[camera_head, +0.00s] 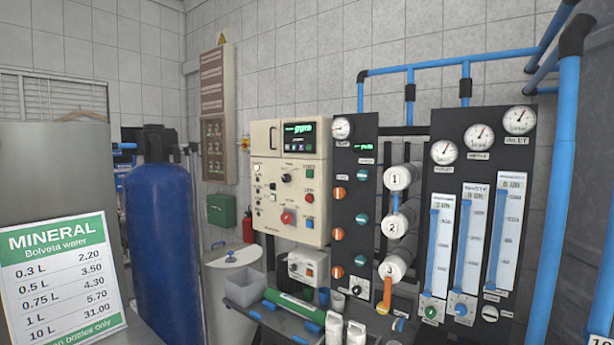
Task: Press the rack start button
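The rack's cream control panel (291,183) hangs at the middle of the view, with a lit display (298,136) at its top. On its right side are a green button (310,173), a red button (309,198) and a blue button (309,223) in a column. A larger red knob (288,218) sits lower on the panel. The labels are too small to read, so I cannot tell which control is the start button. Neither of my grippers is in view.
A blue tank (163,245) stands left of the panel, behind a price sign (63,275). Below the panel, a grey bin (245,287), a green cylinder (294,305) and white bottles (334,328) crowd the bench. Gauges, flow meters (471,235) and blue pipes (563,180) fill the right.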

